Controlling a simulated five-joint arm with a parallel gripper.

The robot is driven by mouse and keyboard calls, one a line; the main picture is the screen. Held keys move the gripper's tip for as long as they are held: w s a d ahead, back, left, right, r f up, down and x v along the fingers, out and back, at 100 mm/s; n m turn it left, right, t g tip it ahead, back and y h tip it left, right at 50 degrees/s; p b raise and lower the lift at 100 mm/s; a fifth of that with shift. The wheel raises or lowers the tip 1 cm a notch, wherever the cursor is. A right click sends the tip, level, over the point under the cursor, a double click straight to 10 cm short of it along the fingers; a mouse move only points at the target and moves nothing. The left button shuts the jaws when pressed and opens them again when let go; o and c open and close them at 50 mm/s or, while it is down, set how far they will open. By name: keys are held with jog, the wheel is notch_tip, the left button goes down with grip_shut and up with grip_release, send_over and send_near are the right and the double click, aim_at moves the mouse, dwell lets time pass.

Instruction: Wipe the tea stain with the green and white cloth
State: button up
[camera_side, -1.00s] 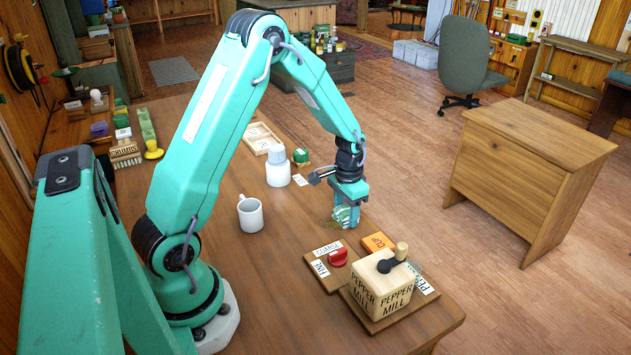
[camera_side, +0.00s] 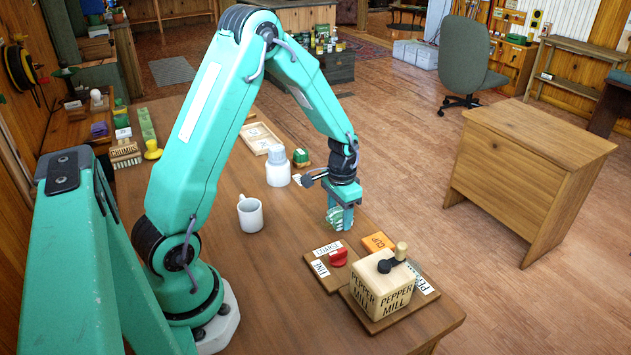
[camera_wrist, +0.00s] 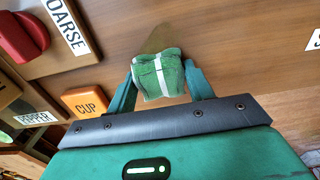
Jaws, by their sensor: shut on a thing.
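The green and white cloth (camera_side: 335,218) is bunched between the fingers of my gripper (camera_side: 340,216), low over the wooden table near its right edge. In the wrist view the same cloth (camera_wrist: 158,77) shows a white stripe and fills the gap between the two fingers of my gripper (camera_wrist: 160,85), which are shut on it. The tea stain (camera_wrist: 157,41) is a brownish patch on the table just beyond the cloth, partly hidden by it. I cannot tell surely whether the cloth touches the table.
A pepper mill block (camera_side: 383,282) stands on a wooden board close in front of the gripper. Beside it are a board with a red knob (camera_side: 338,257) and an orange CUP block (camera_side: 378,242). A white mug (camera_side: 250,214) and a white bottle (camera_side: 278,168) stand to the left.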

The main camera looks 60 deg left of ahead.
aim_at(326, 226)
jog(key=shift+s, duration=0.3)
jog(key=shift+s, duration=0.75)
jog(key=shift+s, duration=0.25)
jog(key=shift+s, duration=0.7)
jog(key=shift+s, duration=0.15)
jog(key=shift+s+f, duration=0.1)
jog(key=shift+s, duration=0.7)
jog(key=shift+w+a, duration=0.1)
jog(key=shift+w, duration=0.05)
jog(key=shift+w, duration=0.35)
jog(key=shift+c, duration=0.3)
jog(key=shift+w, duration=0.6)
